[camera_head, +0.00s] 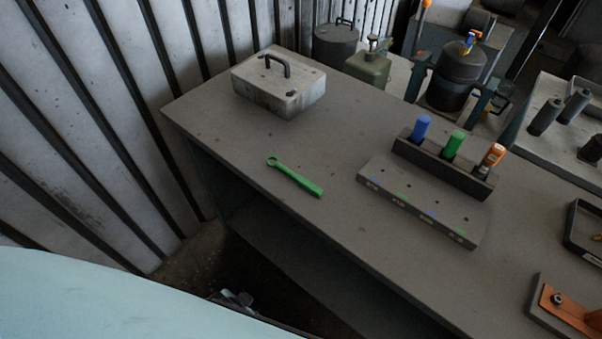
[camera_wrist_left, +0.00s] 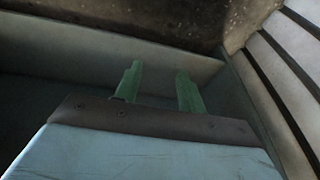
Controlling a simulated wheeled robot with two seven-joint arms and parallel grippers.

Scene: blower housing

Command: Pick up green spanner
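The green spanner (camera_head: 296,178) lies flat on the grey workbench (camera_head: 330,220), near its front edge in the head view. Its ring end points to the upper left and its handle to the lower right. Nothing touches it. My left gripper (camera_wrist_left: 159,80) shows in the left wrist view with two green fingers spread apart and nothing between them. The spanner is not in that wrist view. In the head view I cannot clearly make out the left gripper. My right gripper is not in view.
A grey metal box (camera_head: 280,83) with a handle stands behind the spanner. A ribbed wall (camera_head: 90,120) borders the left. Bench surface around the spanner is clear.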

